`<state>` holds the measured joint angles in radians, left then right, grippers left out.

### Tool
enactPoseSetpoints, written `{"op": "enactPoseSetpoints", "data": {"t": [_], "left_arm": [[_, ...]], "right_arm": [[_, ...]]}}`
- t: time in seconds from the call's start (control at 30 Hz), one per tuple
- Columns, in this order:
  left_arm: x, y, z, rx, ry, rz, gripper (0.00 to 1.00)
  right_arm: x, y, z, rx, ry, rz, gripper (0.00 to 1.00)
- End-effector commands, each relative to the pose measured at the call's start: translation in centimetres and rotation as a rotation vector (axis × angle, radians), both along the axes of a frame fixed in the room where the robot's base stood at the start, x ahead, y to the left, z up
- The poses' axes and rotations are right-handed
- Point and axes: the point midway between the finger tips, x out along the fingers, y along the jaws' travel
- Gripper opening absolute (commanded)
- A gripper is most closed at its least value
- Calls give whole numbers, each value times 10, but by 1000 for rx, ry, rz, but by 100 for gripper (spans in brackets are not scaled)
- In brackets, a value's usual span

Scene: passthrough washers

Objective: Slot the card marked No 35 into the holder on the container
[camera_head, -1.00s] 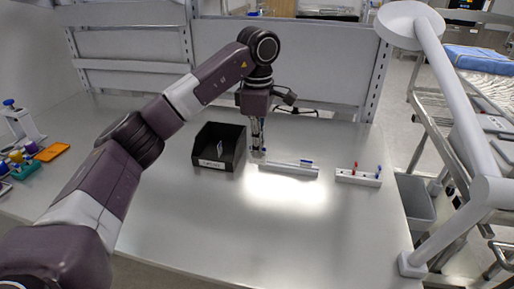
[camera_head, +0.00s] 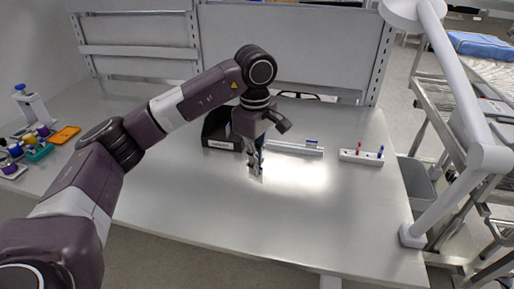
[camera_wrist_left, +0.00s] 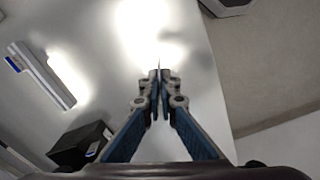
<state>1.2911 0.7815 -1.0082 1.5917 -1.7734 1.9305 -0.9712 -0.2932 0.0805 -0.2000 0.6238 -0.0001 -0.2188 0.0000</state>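My left gripper (camera_head: 257,170) points down over the table, in front of and to the right of the black open container (camera_head: 215,127). In the left wrist view its fingertips (camera_wrist_left: 158,76) are together, with a thin sliver, seemingly a card on edge (camera_wrist_left: 159,55), projecting from between them. No number on it can be read. The container has a white label strip (camera_head: 221,144) low on its front. My gripper and arm hide part of the container; it also shows in the left wrist view (camera_wrist_left: 80,146). My right gripper is not in view.
A white rail with a blue piece (camera_head: 295,149) lies behind and right of my gripper. A white block with red and blue pegs (camera_head: 361,158) stands farther right. Small coloured items (camera_head: 40,153) sit at far left. The table's front is clear.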

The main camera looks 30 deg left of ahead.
Motion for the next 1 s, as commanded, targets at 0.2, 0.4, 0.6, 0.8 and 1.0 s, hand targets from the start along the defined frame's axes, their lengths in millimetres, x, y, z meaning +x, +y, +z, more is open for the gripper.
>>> {"op": "enactPoseSetpoints", "data": {"t": [0.2,0.4,0.6,0.8,1.0], "left_arm": [[-59,-20,-54,2,10,-387,0],[-125,-46,-115,-4,8,-862,0],[-167,-64,-155,-6,4,-1176,0],[-198,-76,-185,-6,4,-1407,0],[-204,-82,-191,-6,-4,-1466,0]], "right_arm": [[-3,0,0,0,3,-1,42],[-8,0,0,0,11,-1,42],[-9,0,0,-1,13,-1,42],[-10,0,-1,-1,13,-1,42],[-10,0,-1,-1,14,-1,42]]}}
